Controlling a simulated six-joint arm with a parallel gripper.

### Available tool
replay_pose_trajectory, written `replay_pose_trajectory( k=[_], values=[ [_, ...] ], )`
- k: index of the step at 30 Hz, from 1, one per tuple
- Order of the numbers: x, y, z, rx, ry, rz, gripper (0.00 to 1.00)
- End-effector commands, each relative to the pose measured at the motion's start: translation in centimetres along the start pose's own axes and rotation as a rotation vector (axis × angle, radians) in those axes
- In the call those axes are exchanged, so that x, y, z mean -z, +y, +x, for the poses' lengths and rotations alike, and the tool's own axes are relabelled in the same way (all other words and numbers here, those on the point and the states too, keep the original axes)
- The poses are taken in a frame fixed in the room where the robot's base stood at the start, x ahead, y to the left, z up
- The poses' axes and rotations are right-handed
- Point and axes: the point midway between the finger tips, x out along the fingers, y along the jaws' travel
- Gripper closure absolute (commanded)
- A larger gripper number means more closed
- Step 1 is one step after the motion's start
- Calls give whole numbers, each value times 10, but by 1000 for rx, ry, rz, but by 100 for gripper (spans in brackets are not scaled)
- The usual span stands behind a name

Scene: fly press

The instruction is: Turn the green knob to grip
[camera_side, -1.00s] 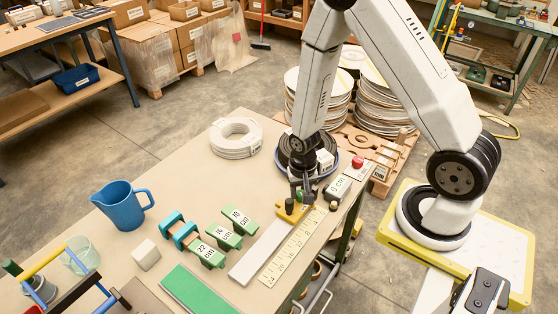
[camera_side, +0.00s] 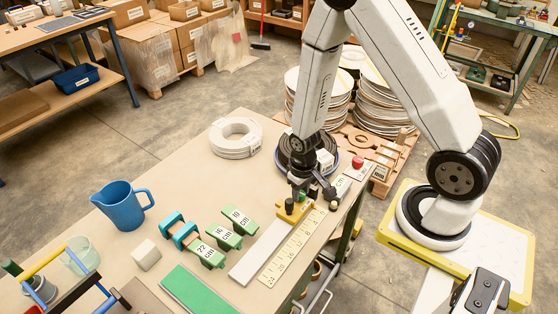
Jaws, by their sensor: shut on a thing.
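My gripper (camera_side: 301,192) points down over a yellow block (camera_side: 292,214) at the far end of a pale bar and a yellow ruler (camera_side: 285,251). A dark peg (camera_side: 289,205) stands on the block beside the fingers. A dark part of my gripper sticks out to the right and partly covers a grey box marked cm (camera_side: 341,184).
A red button (camera_side: 358,162) and a small dark knob (camera_side: 333,206) are to the right. Green size blocks (camera_side: 230,236), a blue jug (camera_side: 122,205) and a white cube (camera_side: 146,254) are to the left. A white ring (camera_side: 236,139) lies behind.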

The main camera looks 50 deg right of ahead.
Motion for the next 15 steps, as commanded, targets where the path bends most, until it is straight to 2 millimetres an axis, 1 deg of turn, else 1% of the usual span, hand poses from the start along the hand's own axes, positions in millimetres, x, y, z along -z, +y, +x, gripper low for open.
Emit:
replay_pose_trajectory(
  k=[6,15],
  values=[
    [-1,0,0,0,-3,-199,100],
    [-1,1,0,1,-3,-403,100]
  ],
)
